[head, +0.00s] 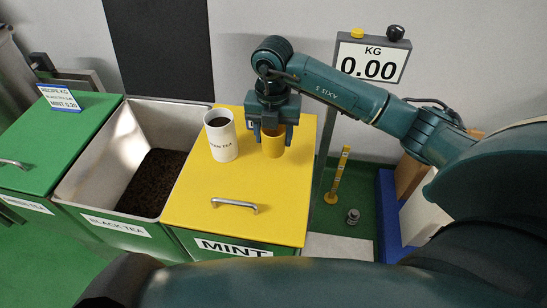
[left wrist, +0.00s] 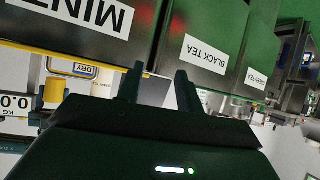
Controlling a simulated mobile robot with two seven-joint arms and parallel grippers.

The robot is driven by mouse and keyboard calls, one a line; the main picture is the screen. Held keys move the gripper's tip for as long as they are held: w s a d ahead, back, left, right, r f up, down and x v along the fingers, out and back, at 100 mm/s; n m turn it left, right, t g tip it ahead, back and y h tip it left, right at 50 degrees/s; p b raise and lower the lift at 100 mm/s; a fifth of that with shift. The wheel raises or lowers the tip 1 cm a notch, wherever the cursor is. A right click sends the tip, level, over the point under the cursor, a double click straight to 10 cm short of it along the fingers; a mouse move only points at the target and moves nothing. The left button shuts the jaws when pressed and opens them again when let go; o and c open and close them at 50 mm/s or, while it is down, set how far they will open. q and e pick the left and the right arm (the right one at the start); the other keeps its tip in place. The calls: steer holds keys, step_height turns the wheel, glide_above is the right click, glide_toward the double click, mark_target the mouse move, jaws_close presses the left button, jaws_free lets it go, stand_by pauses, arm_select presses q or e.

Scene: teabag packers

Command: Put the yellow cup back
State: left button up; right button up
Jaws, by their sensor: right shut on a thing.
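The yellow cup (head: 273,147) is upright at the back right of the yellow mint bin lid (head: 200,187). My right gripper (head: 273,130) points down from above and is shut on the cup's upper part. The jaws hide most of the rim and the inside. The cup's base appears at lid level, but I cannot tell whether it touches. My left gripper (left wrist: 157,88) shows in the left wrist view with its two fingers apart and nothing between them.
A white green-tea canister (head: 222,142) with dark contents stands just left of the cup. The lid's handle (head: 234,206) is at its front. The black tea bin (head: 84,188) is open at left. A scale display (head: 372,62) reads 0.00.

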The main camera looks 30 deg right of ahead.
mark_target(274, 153)
steer(key=shift+f, duration=3.35)
steer(key=shift+f, duration=0.1)
steer(key=shift+f, duration=0.15)
steer(key=o, duration=0.9)
steer(key=shift+o, duration=0.2)
step_height(274, 153, up, 13)
steer(key=shift+f, duration=0.2)
steer(key=shift+a, duration=0.1)
